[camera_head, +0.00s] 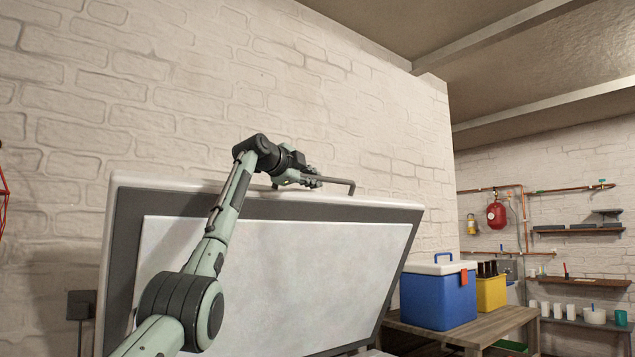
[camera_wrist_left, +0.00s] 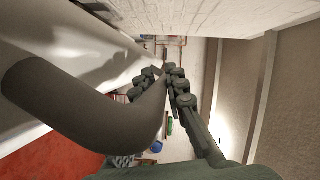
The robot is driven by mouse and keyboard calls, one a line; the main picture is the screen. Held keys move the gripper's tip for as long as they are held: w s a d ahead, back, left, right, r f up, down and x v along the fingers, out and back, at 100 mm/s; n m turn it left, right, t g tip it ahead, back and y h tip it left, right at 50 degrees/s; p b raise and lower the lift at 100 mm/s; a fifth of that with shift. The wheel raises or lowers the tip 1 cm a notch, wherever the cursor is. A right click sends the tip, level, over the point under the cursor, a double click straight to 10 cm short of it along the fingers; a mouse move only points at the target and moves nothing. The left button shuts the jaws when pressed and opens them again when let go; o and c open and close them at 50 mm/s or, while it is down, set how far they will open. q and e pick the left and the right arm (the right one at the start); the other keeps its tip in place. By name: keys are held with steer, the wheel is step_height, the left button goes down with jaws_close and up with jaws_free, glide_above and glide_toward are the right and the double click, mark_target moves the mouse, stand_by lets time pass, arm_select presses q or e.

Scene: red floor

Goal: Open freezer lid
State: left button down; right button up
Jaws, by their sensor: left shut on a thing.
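The freezer lid (camera_head: 270,280) is raised and tilted back toward the brick wall, with its pale inner panel and dark grey border facing the head camera. A grey bar handle (camera_head: 343,182) sits at the lid's top edge. My left gripper (camera_head: 314,180) is at that top edge, shut on the handle. In the left wrist view the thick curved handle (camera_wrist_left: 90,115) runs up between the fingers of the gripper (camera_wrist_left: 166,85). The freezer body is out of view below. My right gripper is not in view.
A blue cooler (camera_head: 438,294) with a white lid and a yellow crate (camera_head: 491,293) with bottles stand on a wooden table (camera_head: 480,335) at right. The brick wall (camera_head: 330,90) is close behind the lid. Shelves (camera_head: 580,282) line the far right wall.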

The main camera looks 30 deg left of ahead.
arm_select(q)
steer(key=shift+d, duration=0.1)
steer(key=c, duration=1.5)
jaws_free()
steer(key=shift+c, duration=0.2)
steer(key=s+r, duration=0.1)
steer(key=s, duration=1.1)
steer(key=shift+d, duration=0.2)
steer(key=shift+r, duration=0.1)
